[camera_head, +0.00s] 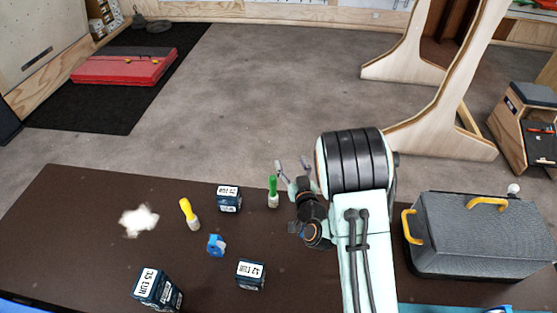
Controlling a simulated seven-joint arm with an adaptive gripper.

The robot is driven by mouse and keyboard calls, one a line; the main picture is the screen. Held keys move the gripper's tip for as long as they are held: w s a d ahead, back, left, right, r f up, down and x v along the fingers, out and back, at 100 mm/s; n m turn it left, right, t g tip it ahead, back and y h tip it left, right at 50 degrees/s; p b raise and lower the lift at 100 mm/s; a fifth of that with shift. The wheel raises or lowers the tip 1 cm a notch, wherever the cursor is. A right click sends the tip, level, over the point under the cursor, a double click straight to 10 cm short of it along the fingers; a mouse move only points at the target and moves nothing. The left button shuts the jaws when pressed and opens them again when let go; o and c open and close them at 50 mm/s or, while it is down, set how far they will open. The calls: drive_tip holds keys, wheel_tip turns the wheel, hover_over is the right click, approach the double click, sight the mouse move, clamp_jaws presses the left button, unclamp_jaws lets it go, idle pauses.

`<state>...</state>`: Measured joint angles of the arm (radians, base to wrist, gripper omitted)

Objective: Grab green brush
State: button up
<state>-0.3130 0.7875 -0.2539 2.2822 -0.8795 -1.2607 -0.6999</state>
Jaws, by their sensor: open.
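The green brush (273,190) stands upright on the dark brown table, with its green handle up and a pale lower part. My gripper (291,168) is open and close by, just right of the green brush and a little above its top in the picture. Nothing shows between the fingers. The gripper and the brush look apart, but the exact gap in depth cannot be told. My arm covers the table area right of the gripper.
A yellow-handled brush (189,213), a blue item (216,245) and dark price-labelled boxes (229,199) stand around. White powder (139,220) lies at left. A grey case (477,240) with yellow handles stands right of my arm. The table (80,225) is bare at far left.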

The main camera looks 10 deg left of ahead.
sight(274, 195)
drive_tip(key=s+f+g, duration=0.1)
drive_tip(key=f, duration=0.2)
drive_tip(key=s+a+f+g, duration=0.1)
drive_tip(key=s+f, duration=0.1)
drive_tip(key=f, duration=0.2)
drive_tip(key=s+a+f+n+g, duration=0.1)
drive_tip(key=f, duration=0.3)
drive_tip(key=shift+s+f, duration=0.15)
drive_tip(key=shift+a, duration=0.2)
drive_tip(key=shift+x, duration=3.35)
drive_tip(key=shift+d, duration=0.1)
clamp_jaws()
